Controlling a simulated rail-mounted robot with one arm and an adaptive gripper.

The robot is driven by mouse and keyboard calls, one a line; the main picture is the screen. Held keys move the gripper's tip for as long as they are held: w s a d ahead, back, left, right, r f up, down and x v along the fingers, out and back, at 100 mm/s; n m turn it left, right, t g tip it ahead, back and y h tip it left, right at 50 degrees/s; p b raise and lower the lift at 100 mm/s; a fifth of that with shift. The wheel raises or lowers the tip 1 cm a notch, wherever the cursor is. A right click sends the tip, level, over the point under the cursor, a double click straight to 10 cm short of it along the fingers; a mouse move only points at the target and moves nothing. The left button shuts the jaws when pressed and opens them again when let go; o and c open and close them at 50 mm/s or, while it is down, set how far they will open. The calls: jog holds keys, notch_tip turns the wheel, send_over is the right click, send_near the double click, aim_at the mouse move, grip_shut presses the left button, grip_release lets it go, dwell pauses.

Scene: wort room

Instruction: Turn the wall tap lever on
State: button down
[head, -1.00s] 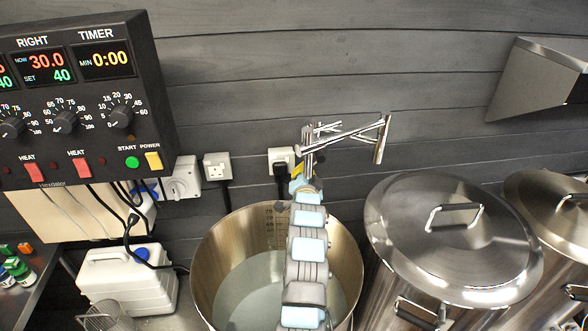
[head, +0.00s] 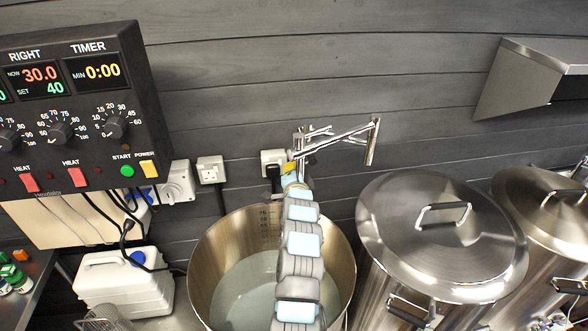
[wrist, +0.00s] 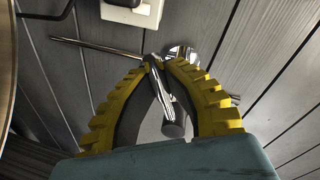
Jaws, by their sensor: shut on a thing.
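The chrome wall tap (head: 347,137) stands on the wall above the open steel pot, its swing spout reaching right and ending in a downward outlet. In the head view my gripper (head: 292,168) is at the tap's left end, mostly hidden behind my arm. In the wrist view the yellow ribbed fingers of my gripper (wrist: 158,62) are closed together at the tips around a thin chrome lever (wrist: 166,96). The lever's thicker round end lies between the fingers, towards the palm. More chrome of the tap shows just beyond the fingertips.
The open steel pot (head: 205,257) holding liquid is below my arm. A lidded steel pot (head: 385,235) stands to its right. Wall sockets (head: 211,170) are left of the tap, and the control panel (head: 100,140) hangs at upper left. A white canister (head: 120,285) sits below it.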

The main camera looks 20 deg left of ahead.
jog(key=c, duration=1.1)
grip_release()
jog(key=shift+s, duration=0.15)
jog(key=shift+v, duration=5.9)
jog(key=shift+d, duration=0.1)
